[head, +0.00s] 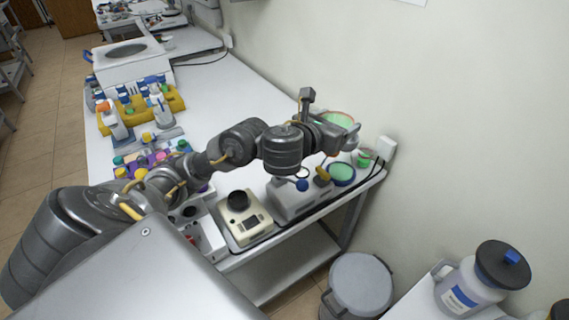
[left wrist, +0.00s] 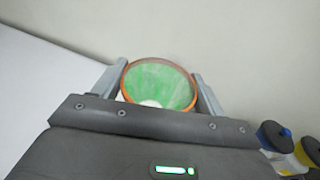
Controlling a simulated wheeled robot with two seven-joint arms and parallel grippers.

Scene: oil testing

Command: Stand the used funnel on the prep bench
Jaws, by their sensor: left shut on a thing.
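The used funnel is a wide bowl, green inside with an orange rim. It shows in the head view (head: 339,119) near the wall and in the left wrist view (left wrist: 160,84), mouth facing that camera. My left gripper (left wrist: 158,92) is shut on it, one finger on each side of the rim. The gripper and funnel are above the right end of a long white bench (head: 235,95). The funnel's spout is hidden. My right gripper is in neither view.
A blue-rimmed green vessel (head: 342,173) and a green cup (head: 365,158) are near the bench's right end. A cream instrument (head: 246,225) stands at the front edge. Yellow racks (head: 175,101) hold bottles farther left. A grey bin (head: 360,283) stands below.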

